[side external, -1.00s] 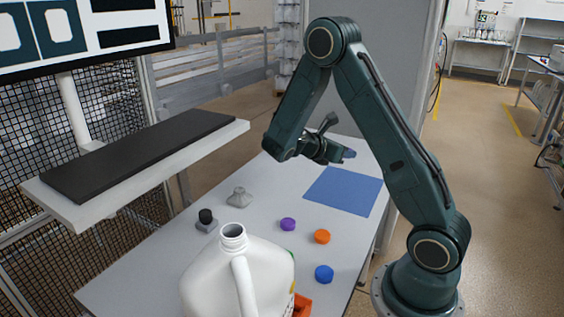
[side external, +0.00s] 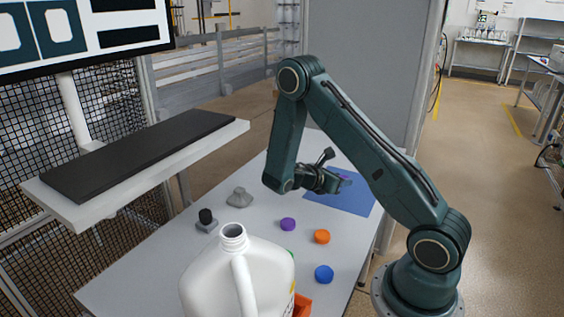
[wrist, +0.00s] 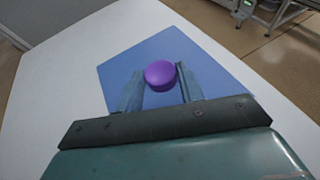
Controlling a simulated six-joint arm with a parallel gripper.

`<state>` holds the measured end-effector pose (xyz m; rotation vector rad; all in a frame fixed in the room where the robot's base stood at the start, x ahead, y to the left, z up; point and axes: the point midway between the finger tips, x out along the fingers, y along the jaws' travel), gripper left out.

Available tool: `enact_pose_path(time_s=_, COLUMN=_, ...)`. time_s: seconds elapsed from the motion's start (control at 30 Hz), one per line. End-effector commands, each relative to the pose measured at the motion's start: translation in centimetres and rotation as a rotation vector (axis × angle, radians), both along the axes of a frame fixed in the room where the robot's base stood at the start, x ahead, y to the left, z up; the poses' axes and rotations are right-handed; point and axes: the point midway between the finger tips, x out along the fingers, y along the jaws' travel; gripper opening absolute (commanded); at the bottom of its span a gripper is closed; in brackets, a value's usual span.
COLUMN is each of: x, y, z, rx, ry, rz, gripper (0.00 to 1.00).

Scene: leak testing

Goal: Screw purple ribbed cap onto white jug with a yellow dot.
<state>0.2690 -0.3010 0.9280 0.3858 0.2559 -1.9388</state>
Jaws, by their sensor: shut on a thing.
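My gripper (side external: 340,180) is low over the blue mat, its fingers shut on a purple cap. In the wrist view the purple cap (wrist: 160,74) is held between the two fingertips, over the mat. Ribs on it cannot be made out. Another purple cap (side external: 288,224) lies on the table, nearer the jug. The white jug (side external: 223,280) stands at the front of the side view, upright, its neck (side external: 233,236) open and uncapped. Coloured marks show at the jug's right edge, but I cannot make out a yellow dot. My gripper is well behind and right of the jug.
The blue mat (side external: 351,202) lies at the table's far right. An orange cap (side external: 322,236) and a blue cap (side external: 324,274) lie right of the jug, near an orange object (side external: 303,305). A grey piece (side external: 239,197) and a black-topped block (side external: 206,219) stand behind the jug.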

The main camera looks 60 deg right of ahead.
Motion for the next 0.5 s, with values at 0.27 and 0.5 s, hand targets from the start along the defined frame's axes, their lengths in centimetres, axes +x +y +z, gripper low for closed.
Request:
enact_pose_path(time_s=0.27, x=0.0, y=0.0, z=-2.5, rx=0.000, ry=0.003, rz=-0.001, gripper=0.17)
enact_pose_path(time_s=0.5, x=0.0, y=0.0, z=-4.1, rx=0.000, ry=0.001, rz=0.000, gripper=0.17)
